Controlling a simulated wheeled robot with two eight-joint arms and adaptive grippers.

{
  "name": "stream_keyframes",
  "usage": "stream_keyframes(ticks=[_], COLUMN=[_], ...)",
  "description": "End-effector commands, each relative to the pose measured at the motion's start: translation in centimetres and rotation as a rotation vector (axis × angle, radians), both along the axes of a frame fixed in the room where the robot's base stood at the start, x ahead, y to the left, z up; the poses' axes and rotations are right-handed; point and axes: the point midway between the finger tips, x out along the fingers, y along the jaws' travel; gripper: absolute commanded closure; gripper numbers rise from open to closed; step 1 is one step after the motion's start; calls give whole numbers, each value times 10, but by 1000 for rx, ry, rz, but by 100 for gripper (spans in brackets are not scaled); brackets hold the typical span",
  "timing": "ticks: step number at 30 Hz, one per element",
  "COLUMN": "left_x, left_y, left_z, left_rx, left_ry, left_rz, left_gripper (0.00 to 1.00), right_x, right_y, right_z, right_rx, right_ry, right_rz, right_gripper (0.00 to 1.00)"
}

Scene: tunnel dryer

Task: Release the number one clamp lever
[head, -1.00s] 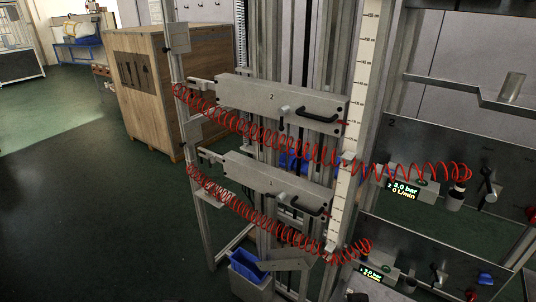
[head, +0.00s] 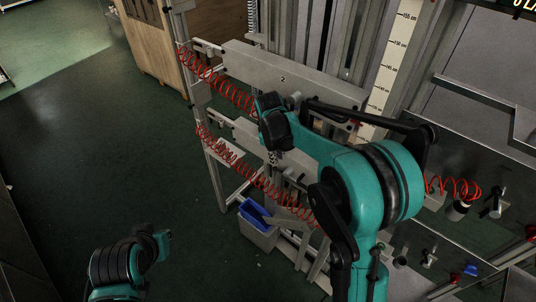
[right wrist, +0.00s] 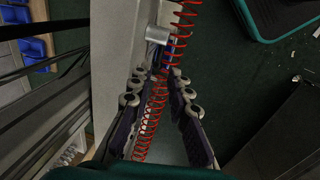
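In the head view, the upper grey block (head: 285,72) is partly covered by my right arm. The lower grey block (head: 240,130), marked 1 in the earlier frame, is mostly behind the arm. A small silver fitting (head: 291,174) below the arm may belong to its clamp lever; I cannot tell. My right gripper (head: 273,135) is in front of the blocks. In the right wrist view, its fingers (right wrist: 157,78) are apart and empty, with a silver cylinder (right wrist: 158,35) just beyond the tips. My left gripper (head: 160,245) is low at left, its fingers unclear.
Red coiled hose (head: 245,170) runs across the rig and shows behind the fingers in the right wrist view (right wrist: 153,120). A grey bin with blue lining (head: 258,232) stands below. A wooden crate (head: 150,45) is at the back.

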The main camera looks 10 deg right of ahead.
Motion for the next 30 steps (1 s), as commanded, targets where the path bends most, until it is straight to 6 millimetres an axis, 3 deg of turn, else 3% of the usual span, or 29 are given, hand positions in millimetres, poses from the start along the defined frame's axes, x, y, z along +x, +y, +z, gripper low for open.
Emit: stream_keyframes(ticks=[5, 16, 28, 30], left_x=[0, 0, 0, 0], left_y=[0, 0, 0, 0], left_z=[-2, -16, -17, -17], left_rx=[0, 0, 0, 0], left_ry=[0, 0, 0, 0], left_rz=[0, 0, 0, 0], left_gripper=[100, 100, 100, 100], right_x=[5, 12, 13, 13], right_y=[-1, -10, -11, -11], right_z=[-14, -70, -79, -79], right_rx=[-5, -3, -3, -3], right_ry=[10, 9, 9, 9], right_rz=[9, 8, 8, 8], right_gripper=[82, 82, 82, 98])
